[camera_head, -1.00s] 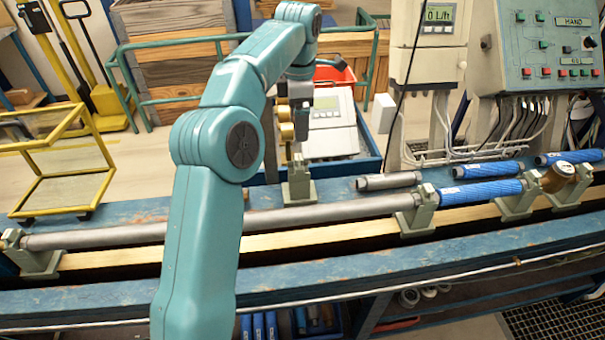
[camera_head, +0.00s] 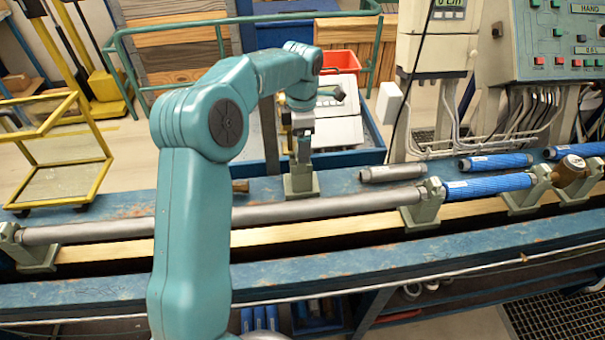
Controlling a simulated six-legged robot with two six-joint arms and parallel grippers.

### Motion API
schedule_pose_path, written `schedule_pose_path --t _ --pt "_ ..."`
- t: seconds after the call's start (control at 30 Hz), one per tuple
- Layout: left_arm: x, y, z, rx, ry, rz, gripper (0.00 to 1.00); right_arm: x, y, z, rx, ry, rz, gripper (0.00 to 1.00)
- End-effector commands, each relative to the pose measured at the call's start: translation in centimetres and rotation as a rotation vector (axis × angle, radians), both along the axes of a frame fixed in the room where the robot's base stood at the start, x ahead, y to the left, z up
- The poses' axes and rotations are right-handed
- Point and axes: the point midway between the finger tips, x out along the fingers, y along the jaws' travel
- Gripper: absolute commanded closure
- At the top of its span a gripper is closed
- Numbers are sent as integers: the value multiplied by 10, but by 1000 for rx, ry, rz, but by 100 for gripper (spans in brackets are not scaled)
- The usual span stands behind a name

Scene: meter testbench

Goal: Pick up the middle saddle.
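The grey-green middle saddle (camera_head: 299,185) stands upright on the blue bench, behind the long grey pipe and apart from it. My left gripper (camera_head: 303,150) points down directly over this saddle, with its tips at the saddle's upper part. I cannot tell whether its fingers are open or closed on it. My teal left arm hides part of the pipe and bench. My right gripper is not in view.
The long grey pipe (camera_head: 330,208) rests in a left saddle (camera_head: 36,252) and a right saddle (camera_head: 421,212). Blue pipe pieces (camera_head: 495,162) and a short grey pipe (camera_head: 391,173) lie behind the rail. A blue crate (camera_head: 345,158) stands behind the bench.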

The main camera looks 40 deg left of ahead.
Motion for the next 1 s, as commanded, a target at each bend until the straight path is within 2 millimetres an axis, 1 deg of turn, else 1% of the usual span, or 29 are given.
schedule_pose_path --t 0.17,0.3,0.4,0.57,0.6,0.67,0.7,0.77,0.8,0.87,1.0 --pt "-1 -2 -24 -3 8 1 13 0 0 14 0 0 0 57" --pt "0 -2 -45 -2 6 1 13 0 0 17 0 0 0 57" --pt "1 -1 -50 0 3 2 13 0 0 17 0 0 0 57" --pt "1 -1 -51 -1 2 1 13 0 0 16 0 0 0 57" --pt "1 -1 -51 -1 2 1 16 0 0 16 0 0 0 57" --pt "1 -1 -51 -1 2 1 36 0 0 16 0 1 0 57" --pt "1 -1 -51 0 3 1 49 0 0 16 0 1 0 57" --pt "1 -1 -51 0 3 1 68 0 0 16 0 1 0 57" --pt "1 -1 -51 0 3 1 81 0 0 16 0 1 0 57" --pt "1 -1 -51 -1 2 1 100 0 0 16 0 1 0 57" --pt "2 -1 -50 0 0 1 100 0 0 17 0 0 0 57"
